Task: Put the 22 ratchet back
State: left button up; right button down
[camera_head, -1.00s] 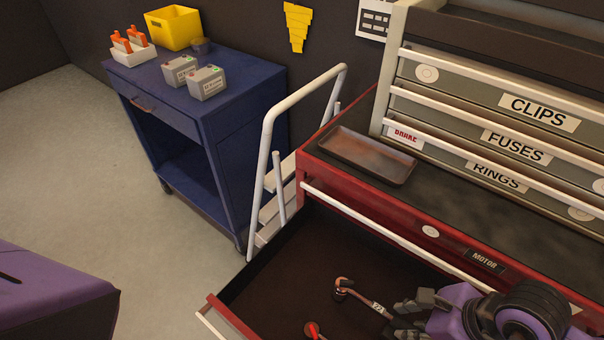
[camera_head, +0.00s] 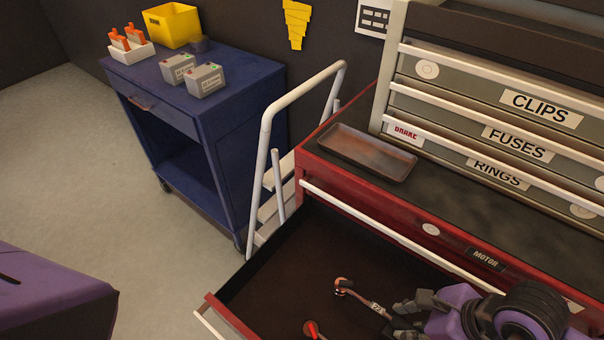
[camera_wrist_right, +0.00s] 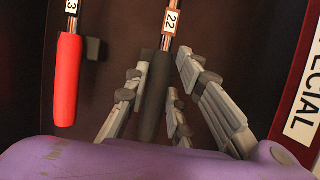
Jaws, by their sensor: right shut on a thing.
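The 22 ratchet (camera_head: 359,298) has a round head, a metal shaft with a 22 tag, and a dark handle. It is over the floor of the open drawer (camera_head: 268,290); I cannot tell whether it touches it. My right gripper (camera_head: 402,318) is shut on its handle. In the right wrist view the ratchet's dark handle (camera_wrist_right: 156,92) is between the fingers of the right gripper (camera_wrist_right: 160,100). A red-handled ratchet (camera_wrist_right: 68,80) with a tag ending in 3 lies to its left; it also shows in the head view (camera_head: 312,330). My left gripper is not in view.
The drawer belongs to a red cabinet with a rusty tray (camera_head: 366,152) on top and a grey drawer chest (camera_head: 490,110) behind. A white step ladder (camera_head: 268,160) stands between the cabinet and a blue cart (camera_head: 225,115). Drawer space left of the ratchets is clear.

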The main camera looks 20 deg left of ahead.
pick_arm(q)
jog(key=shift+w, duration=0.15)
pick_arm(e)
jog(key=c, duration=1.4)
grip_release()
jog(key=shift+c, duration=0.2)
jog(key=shift+r, duration=0.1)
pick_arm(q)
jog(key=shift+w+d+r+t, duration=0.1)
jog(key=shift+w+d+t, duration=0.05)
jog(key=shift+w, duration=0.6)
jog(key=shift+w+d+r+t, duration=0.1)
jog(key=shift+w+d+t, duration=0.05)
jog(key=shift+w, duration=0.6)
pick_arm(e)
jog(key=v, duration=1.1)
jog(key=shift+r, duration=0.35)
jog(key=shift+s+d, duration=0.1)
jog(key=shift+d, duration=0.05)
